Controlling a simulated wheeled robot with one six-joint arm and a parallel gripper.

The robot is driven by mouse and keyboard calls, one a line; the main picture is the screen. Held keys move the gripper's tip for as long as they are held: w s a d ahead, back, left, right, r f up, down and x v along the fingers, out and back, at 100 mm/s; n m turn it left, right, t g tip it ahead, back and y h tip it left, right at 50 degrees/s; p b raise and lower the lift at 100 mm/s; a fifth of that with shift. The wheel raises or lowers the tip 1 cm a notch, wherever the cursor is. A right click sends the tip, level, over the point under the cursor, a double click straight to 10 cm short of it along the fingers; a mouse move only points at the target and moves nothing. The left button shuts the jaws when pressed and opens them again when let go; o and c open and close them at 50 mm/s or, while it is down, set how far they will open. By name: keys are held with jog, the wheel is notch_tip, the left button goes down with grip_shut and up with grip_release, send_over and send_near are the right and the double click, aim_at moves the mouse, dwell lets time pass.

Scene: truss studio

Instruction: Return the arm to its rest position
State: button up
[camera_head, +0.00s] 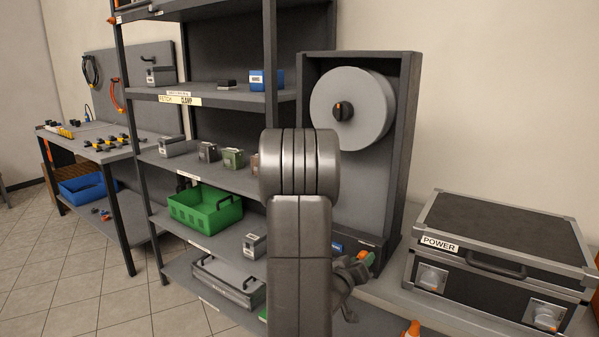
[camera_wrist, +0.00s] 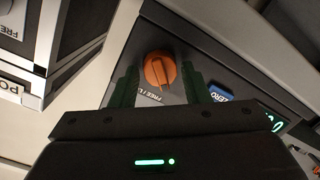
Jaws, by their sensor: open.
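My gripper (camera_wrist: 160,88) is open, its two dark green fingers spread on either side of an orange knob (camera_wrist: 161,70) in the wrist view. The knob sits on a dark panel with a "FREE / L…" label, cut off by a finger. I see a gap between the knob and the fingers; how far off the tips are in depth I cannot tell. In the head view my arm (camera_head: 299,250) stands in the foreground, and my gripper (camera_head: 345,283) shows partly behind it, low before the reel cabinet (camera_head: 405,150).
A POWER case (camera_head: 505,230) stands on the counter at right. A dark shelf rack (camera_head: 225,182) with small boxes and a green bin (camera_head: 205,208) is at left. A blue ZERO button (camera_wrist: 220,93) and a green-lit display (camera_wrist: 272,120) are right of the knob.

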jog(key=shift+s, duration=0.1)
jog(key=v, duration=1.3)
jog(key=x, duration=1.3)
jog(key=shift+w+d, duration=0.15)
jog(key=shift+w, duration=0.05)
jog(key=shift+f+m+b, duration=0.25)
jog(key=shift+m+b, duration=0.15)
jog(key=shift+b, duration=0.15)
jog(key=shift+s+r+m+b, duration=0.1)
jog(key=shift+s+m+b, duration=0.1)
jog(key=shift+m+b, duration=0.55)
jog(key=m+b, duration=0.2)
jog(key=m, duration=0.1)
jog(key=m+b, duration=0.2)
jog(key=m, duration=0.1)
jog(key=shift+t+y, duration=0.4)
jog(key=m+b, duration=0.2)
jog(key=m, duration=0.2)
jog(key=shift+s+t, duration=0.1)
jog(key=shift+t, duration=0.3)
jog(key=shift+d+m+b, duration=0.1)
jog(key=shift+m+b, duration=0.2)
jog(key=shift+m, duration=1.85)
